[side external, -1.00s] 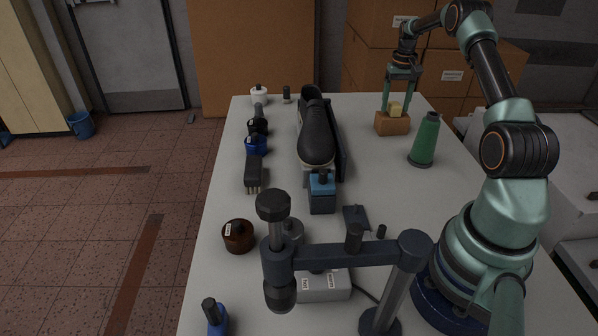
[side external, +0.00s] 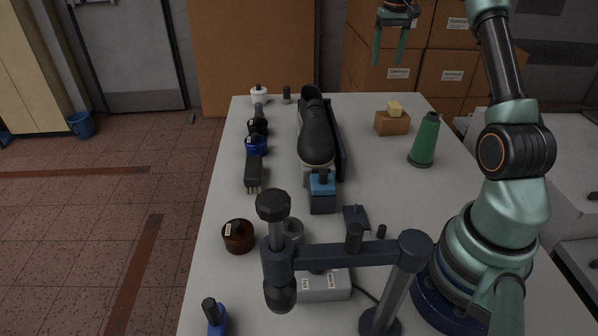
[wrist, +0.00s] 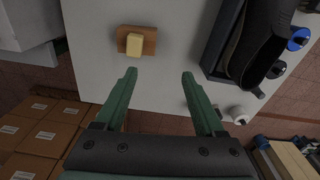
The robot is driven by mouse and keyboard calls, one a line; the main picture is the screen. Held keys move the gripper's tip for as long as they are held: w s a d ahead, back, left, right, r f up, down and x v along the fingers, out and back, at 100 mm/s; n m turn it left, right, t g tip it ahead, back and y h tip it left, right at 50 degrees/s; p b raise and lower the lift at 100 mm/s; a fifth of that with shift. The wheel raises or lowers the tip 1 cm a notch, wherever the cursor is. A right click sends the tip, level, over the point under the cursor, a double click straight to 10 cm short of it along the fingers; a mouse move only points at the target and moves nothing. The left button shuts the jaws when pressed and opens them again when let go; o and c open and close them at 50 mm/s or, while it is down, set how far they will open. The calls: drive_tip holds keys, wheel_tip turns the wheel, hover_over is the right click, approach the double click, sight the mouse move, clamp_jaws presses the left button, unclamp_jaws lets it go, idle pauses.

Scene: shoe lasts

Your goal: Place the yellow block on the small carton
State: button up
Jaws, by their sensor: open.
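The yellow block (side external: 394,108) rests on top of the small carton (side external: 391,124), a brown box near the far right of the table. In the wrist view the yellow block (wrist: 134,47) lies on the small carton (wrist: 149,41), up and left of the fingers. My gripper (side external: 390,60) is open and empty, raised well above the carton and apart from it. Both fingers of my gripper (wrist: 160,76) show spread in the wrist view with nothing between them.
A green cone-shaped spool (side external: 424,140) stands close in front of the carton. A black shoe (side external: 315,135) lies left of it on the table (side external: 375,180). A clamp stand (side external: 350,250) is at the front. Large cartons (side external: 453,58) are stacked behind the table.

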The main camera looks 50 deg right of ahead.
drive_tip(key=w+a+r+n+t, duration=0.15)
drive_tip(key=a+r, duration=0.45)
drive_tip(key=a, duration=0.6)
drive_tip(key=s+a+r+n+t, duration=0.1)
drive_tip(key=s+a+n, duration=0.15)
drive_tip(key=a, duration=0.55)
drive_tip(key=s+a+n+t, duration=0.1)
drive_tip(key=s+a+n, duration=0.15)
drive_tip(key=a, duration=0.65)
drive_tip(key=s+a+f+n+t, duration=0.1)
drive_tip(key=s+a+f, duration=0.3)
drive_tip(key=s+a, duration=0.3)
drive_tip(key=shift+s+a+f+t, duration=0.25)
drive_tip(key=shift+s+a+t, duration=0.1)
drive_tip(key=shift+s, duration=0.05)
